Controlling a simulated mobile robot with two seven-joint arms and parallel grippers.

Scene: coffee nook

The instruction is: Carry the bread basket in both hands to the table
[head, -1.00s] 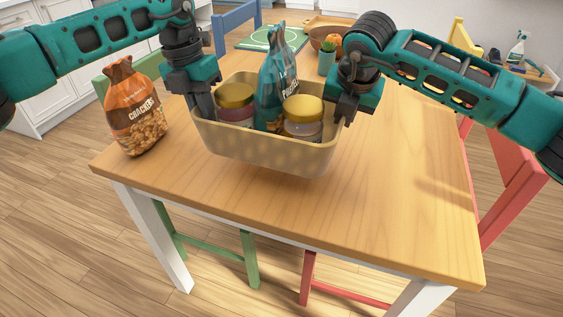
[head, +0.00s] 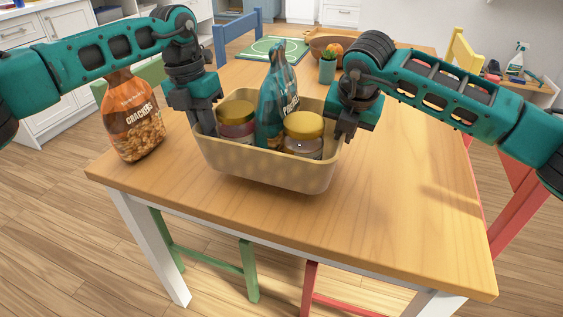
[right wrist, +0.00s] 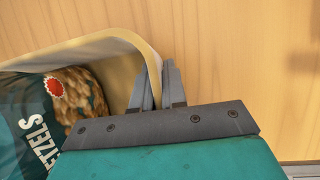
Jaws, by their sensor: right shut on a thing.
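The tan bread basket (head: 262,168) is upright at the near side of the wooden table (head: 400,200), over its top; I cannot tell whether its bottom touches. It holds two gold-lidded jars (head: 237,120) (head: 303,135) and a teal pretzel bag (head: 277,105). My left gripper (head: 207,122) is at its left rim, fingers closed about the wall. My right gripper (head: 342,132) is shut on the right rim. In the right wrist view the fingers (right wrist: 158,88) pinch the basket wall (right wrist: 120,75), with the pretzel bag (right wrist: 40,110) inside.
An orange cracker bag (head: 133,118) stands left of the basket on the table. A plant pot (head: 327,70), a brown bowl (head: 325,47) and a green mat (head: 272,49) are farther back. The table's right side is clear. Red (head: 515,205) and green (head: 145,70) chairs stand beside it.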

